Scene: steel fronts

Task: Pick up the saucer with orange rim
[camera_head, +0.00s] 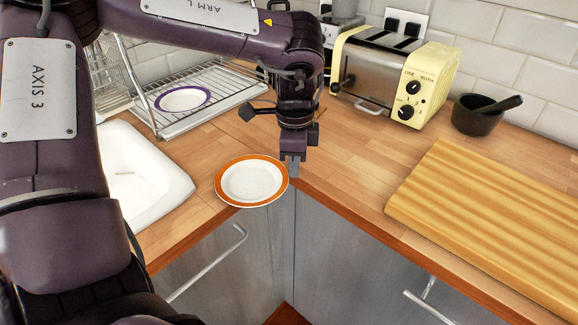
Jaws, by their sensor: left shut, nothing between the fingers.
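The saucer with orange rim (251,181) is white inside with a broad orange band. It lies at the inner corner of the wooden counter, near the front edge. My left gripper (291,172) points down at the right side of the saucer's rim. Its fingers are shut and hold nothing I can see. Whether the fingertips touch the rim or only overlap it in the picture, I cannot tell. My right gripper is not in view.
A plate with purple rim (183,99) lies on the wire dish rack (217,88) at the back. A white sink (142,178) is at left. A cream toaster (395,75), a dark mortar (476,115) and a wooden board (490,215) stand to the right.

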